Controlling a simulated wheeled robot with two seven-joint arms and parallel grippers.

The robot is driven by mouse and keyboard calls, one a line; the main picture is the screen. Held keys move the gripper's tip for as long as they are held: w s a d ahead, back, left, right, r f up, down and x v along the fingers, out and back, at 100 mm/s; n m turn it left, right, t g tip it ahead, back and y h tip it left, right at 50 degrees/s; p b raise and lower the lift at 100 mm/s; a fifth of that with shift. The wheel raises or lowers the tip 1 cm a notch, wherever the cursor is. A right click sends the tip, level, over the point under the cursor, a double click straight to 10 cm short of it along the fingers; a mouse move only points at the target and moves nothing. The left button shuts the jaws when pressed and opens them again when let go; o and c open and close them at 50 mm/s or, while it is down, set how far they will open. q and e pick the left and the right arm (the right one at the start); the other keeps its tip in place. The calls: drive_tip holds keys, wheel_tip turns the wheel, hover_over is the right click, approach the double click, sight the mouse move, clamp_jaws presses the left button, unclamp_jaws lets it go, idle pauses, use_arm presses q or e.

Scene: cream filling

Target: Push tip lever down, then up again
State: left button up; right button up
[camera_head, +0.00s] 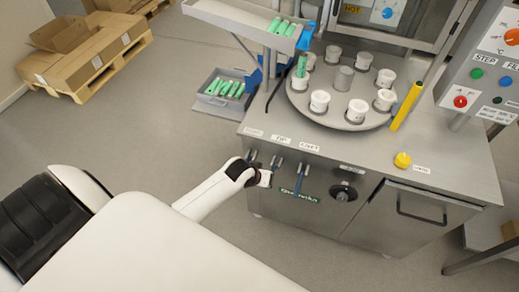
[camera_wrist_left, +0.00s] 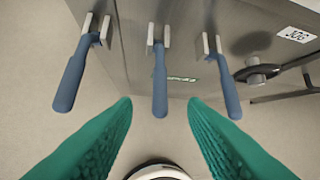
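Three blue-handled levers project from the machine front under small labels; the middle label (camera_head: 281,139) seems to read TIP. In the left wrist view, the middle lever (camera_wrist_left: 160,82) has its handle end between my fingertips in the picture. Whether it is at their depth I cannot tell. No contact shows. The outer levers (camera_wrist_left: 75,75) and (camera_wrist_left: 219,80) stand either side. All three handles point the same way. My left gripper (camera_wrist_left: 158,103) has green fingers spread wide and empty. In the head view it (camera_head: 267,178) is at the lever row. My right gripper is out of view.
A dark knob (camera_head: 343,193) and a cabinet door with a handle (camera_head: 420,210) are right of the levers. A turntable (camera_head: 336,113) with white cups stands on top, near a yellow post (camera_head: 406,106). A grey crate (camera_head: 222,97) sits left of the machine. Open floor lies left.

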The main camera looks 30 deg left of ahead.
use_arm(q)
drive_tip(key=shift+v, duration=1.05)
drive_tip(key=s+f+m+g+b, duration=0.1)
drive_tip(key=s+f, duration=0.3)
drive_tip(key=f, duration=0.4)
drive_tip(key=s+f+b, duration=0.2)
drive_tip(key=s+f, duration=0.2)
drive_tip(key=f, duration=0.3)
drive_tip(key=s+f+m+g+b, duration=0.1)
drive_tip(key=s+f, duration=0.3)
drive_tip(key=f, duration=0.4)
drive_tip(key=s+d+f+m+g+b, duration=0.1)
drive_tip(key=s+f+m, duration=0.1)
drive_tip(key=s+f, duration=0.6)
drive_tip(key=s+d+f+m+g+b, duration=0.1)
drive_tip(key=s+f, duration=0.6)
drive_tip(key=s, duration=1)
drive_tip(key=shift+d+f+m+g+b, duration=0.4)
drive_tip(key=shift+m+g+b, duration=0.1)
drive_tip(key=shift+m+b, duration=0.1)
drive_tip(key=shift+s, duration=0.1)
